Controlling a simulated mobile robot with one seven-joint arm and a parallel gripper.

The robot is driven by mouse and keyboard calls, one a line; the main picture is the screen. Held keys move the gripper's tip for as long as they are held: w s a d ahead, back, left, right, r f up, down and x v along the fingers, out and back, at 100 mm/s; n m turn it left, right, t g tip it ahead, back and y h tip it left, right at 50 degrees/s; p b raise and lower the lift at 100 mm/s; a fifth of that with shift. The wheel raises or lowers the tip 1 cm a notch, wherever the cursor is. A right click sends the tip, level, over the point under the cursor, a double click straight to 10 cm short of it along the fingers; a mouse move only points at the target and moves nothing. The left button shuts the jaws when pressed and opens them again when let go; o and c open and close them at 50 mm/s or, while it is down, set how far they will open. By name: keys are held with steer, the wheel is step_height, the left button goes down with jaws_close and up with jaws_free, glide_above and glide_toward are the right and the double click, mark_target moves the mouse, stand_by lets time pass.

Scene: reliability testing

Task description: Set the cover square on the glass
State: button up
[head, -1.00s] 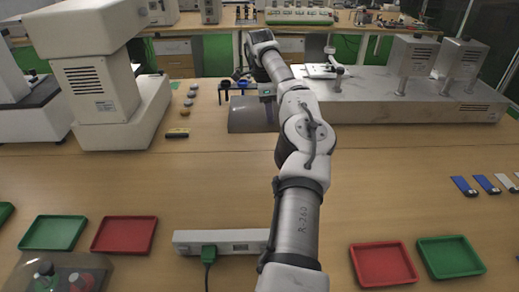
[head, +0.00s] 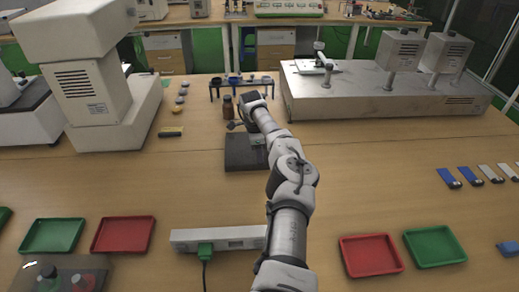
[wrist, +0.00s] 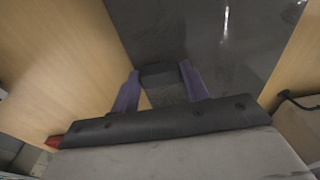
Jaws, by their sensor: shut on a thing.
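My gripper (wrist: 160,88) has its two purple fingers shut on a dark block-like grip of the cover. The cover appears as a dark grey, glossy panel (wrist: 195,30) with reflections in the wrist view. In the head view the cover (head: 238,155) is a dark, roughly square slab low over the middle of the table, at the end of my arm. My arm hides its right part. I cannot tell whether it touches what is below. The glass cannot be made out apart from the cover.
A white instrument (head: 95,100) is at left, a long metal unit (head: 390,95) at right. A power strip (head: 225,238) and trays, including a red one (head: 370,255), lie in front.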

steer(key=shift+f, duration=0.2)
steer(key=o, duration=1.1)
